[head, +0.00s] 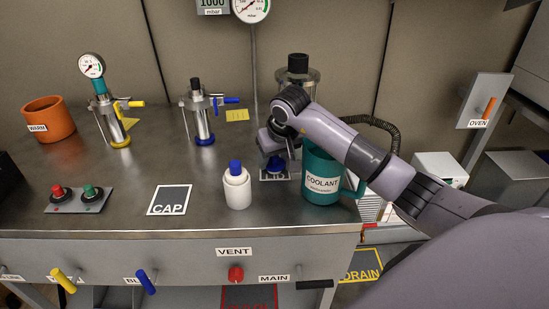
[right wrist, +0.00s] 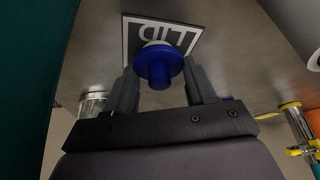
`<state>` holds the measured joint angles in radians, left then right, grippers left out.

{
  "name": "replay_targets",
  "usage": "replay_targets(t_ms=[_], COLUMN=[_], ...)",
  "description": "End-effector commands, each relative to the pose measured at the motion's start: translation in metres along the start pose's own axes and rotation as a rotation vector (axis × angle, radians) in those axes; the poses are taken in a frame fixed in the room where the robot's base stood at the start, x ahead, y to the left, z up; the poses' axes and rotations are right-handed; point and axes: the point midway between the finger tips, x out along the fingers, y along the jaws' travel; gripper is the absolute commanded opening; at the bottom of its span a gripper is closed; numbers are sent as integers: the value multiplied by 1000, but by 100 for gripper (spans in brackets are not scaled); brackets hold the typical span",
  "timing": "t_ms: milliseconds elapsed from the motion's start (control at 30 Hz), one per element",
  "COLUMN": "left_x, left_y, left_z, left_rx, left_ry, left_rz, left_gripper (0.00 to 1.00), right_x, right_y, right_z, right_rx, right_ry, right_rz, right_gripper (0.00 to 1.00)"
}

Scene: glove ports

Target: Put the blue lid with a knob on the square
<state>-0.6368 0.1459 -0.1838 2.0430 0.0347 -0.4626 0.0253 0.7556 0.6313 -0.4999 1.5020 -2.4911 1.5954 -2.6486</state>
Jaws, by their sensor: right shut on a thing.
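The blue lid (head: 275,166) hangs below my right gripper (head: 274,152), close over the dark square (head: 267,177) with a white border. In the right wrist view the lid's round knob (right wrist: 160,75) is between the fingers of my gripper (right wrist: 162,86), which are shut on it. Beyond the lid, the square (right wrist: 183,38) reads LID, and the lid covers part of its near side. I cannot tell whether the lid touches the square. My left gripper is not in view.
A teal COOLANT jug (head: 321,178) stands right beside my right gripper. A white bottle with a blue top (head: 237,189) stands to the left, and another square marked CAP (head: 170,199) lies farther left. Metal cylinders with valves (head: 201,122) stand behind.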

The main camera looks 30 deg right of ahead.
Motion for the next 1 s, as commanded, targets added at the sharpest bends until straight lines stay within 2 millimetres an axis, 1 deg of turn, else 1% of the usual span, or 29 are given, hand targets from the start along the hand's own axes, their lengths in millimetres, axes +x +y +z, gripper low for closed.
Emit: replay_targets(t_ms=[233, 367, 400, 433, 467, 733, 833, 967, 1000], left_x=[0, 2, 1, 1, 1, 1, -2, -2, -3], left_y=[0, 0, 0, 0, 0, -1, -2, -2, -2], left_z=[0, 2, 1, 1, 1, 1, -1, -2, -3], left_rx=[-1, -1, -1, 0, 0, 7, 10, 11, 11], left_ry=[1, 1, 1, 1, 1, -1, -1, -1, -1], left_rz=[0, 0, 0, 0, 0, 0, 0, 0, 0], left_gripper=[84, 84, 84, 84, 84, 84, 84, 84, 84], right_x=[1, 4, 3, 3, 3, 3, -2, -22, -30], right_y=[0, 0, 0, 0, 0, 0, 0, 1, 1], right_z=[0, 1, 1, 1, 1, 1, -1, -2, -2], right_rx=[0, 0, 1, 1, 1, 0, 1, 0, -1], right_ry=[2, 2, 2, 2, 2, 1, 1, 6, 6], right_rz=[0, 1, 1, 0, 0, 0, -2, 1, 2], right_gripper=[27, 27, 68, 78, 80, 80, 80, 80, 80])
